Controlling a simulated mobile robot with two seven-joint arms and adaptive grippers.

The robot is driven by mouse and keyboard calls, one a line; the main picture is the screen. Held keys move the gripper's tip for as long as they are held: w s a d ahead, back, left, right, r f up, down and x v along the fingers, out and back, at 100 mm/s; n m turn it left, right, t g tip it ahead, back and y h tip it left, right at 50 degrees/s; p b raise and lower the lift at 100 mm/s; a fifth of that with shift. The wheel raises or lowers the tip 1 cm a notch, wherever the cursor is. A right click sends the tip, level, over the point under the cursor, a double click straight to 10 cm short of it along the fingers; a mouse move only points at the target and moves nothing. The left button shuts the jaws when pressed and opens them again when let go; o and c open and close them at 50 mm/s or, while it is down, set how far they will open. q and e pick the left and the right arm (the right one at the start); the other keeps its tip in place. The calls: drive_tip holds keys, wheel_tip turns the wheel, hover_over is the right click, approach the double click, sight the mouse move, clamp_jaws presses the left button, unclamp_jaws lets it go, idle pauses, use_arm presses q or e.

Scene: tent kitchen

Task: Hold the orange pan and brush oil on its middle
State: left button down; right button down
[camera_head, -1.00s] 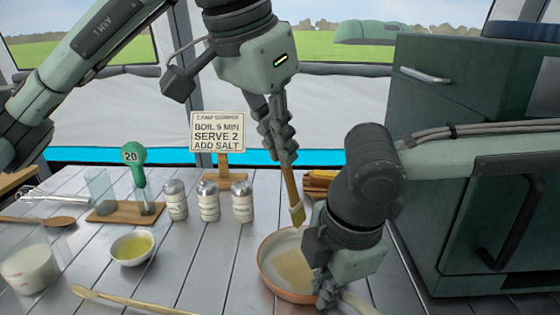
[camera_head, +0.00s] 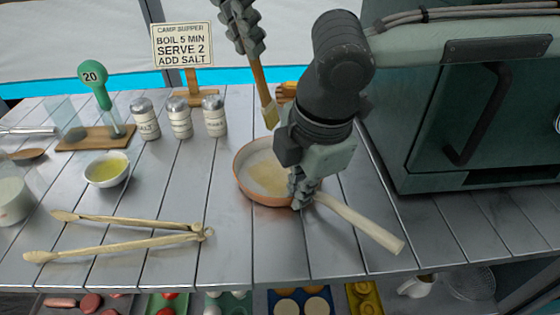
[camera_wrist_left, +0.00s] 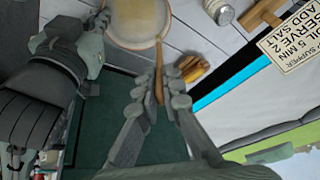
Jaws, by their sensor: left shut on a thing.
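The orange pan (camera_head: 240,182) sits on the table with its pale handle (camera_head: 362,222) pointing to the lower right. A yellowish patch (camera_head: 268,177) lies in its middle. My right gripper (camera_head: 302,188) is at the handle's root by the pan rim and looks shut on it; its fingers partly hide the grip. My left gripper (camera_head: 256,52) is shut on the wooden brush (camera_head: 261,85), whose pale bristles hang down above the pan's far side. In the left wrist view the brush (camera_wrist_left: 159,86) is between the fingers and the pan (camera_wrist_left: 138,42) lies beyond. A bowl of oil (camera_head: 106,170) stands left.
Wooden tongs (camera_head: 125,245) lie in front of the bowl. Several shakers (camera_head: 180,118) and a sign (camera_head: 183,45) stand behind. A green oven (camera_head: 470,110) blocks the right. Bare table lies between bowl and pan.

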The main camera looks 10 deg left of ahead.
drive_tip(key=c, duration=1.6)
unclamp_jaws()
drive_tip(key=shift+c, duration=0.2)
drive_tip(key=shift+r, duration=0.15)
drive_tip(key=a+v, duration=0.1)
drive_tip(key=v, duration=0.7)
drive_tip(key=shift+d+r, duration=0.4)
drive_tip(key=shift+w, duration=0.1)
